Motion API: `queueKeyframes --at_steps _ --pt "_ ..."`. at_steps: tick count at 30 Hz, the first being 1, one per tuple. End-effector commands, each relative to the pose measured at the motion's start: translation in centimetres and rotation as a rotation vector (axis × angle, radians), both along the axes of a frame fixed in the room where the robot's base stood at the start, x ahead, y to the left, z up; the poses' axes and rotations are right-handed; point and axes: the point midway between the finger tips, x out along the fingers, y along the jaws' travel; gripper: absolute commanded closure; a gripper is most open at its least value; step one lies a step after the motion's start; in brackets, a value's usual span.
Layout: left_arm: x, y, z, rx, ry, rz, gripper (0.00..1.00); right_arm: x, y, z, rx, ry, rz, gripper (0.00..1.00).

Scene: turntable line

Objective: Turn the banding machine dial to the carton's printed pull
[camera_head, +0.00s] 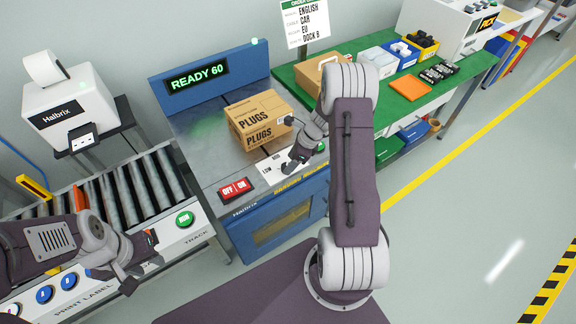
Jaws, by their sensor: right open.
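The banding machine (215,180) is a blue bench with a dark top and a green display (197,77) reading "READY 60". A brown carton (258,121) printed "PLUGS" sits on it; no pull mark is readable. At its front edge is a pale dial panel (266,169) with "LOW" visible; the dial itself is hidden or unclear behind my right gripper. My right gripper (288,145) is open beside the carton's right side, over the panel. My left gripper (140,262) is over the front of the roller conveyor, away from the machine; its jaw opening is unclear.
A red OFF/ON switch (236,189) is left of the dial panel. The roller conveyor (150,185) and a Halbrix printer (72,112) are at left. A green table (412,88) at right holds another carton, bins and an order sign (304,22). The right floor is clear.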

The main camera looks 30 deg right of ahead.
Motion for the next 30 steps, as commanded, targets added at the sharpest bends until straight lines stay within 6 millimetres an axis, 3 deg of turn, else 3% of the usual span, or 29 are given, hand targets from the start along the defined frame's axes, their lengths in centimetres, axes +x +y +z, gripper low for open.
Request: queueKeyframes --at_steps 5,13,14,20,30 --pt "0.0 0.0 -0.4 0.000 0.000 0.000 0.64 0.6 0.7 -2.1 0.000 0.000 0.000 0.41" --pt "0.0 0.0 -0.4 0.000 0.000 0.000 0.64 0.6 0.8 -2.3 0.000 0.000 0.001 0.41" --pt "0.0 0.0 -0.4 0.000 0.000 0.000 0.64 0.6 0.8 -2.3 0.000 0.000 0.001 0.44" --pt "0.0 0.0 -0.4 0.000 0.000 0.000 0.64 0.6 0.8 -2.3 0.000 0.000 0.001 1.00" --pt "0.0 0.0 0.1 0.000 0.000 0.000 0.64 0.7 0.7 -2.1 0.000 0.000 0.051 1.00"
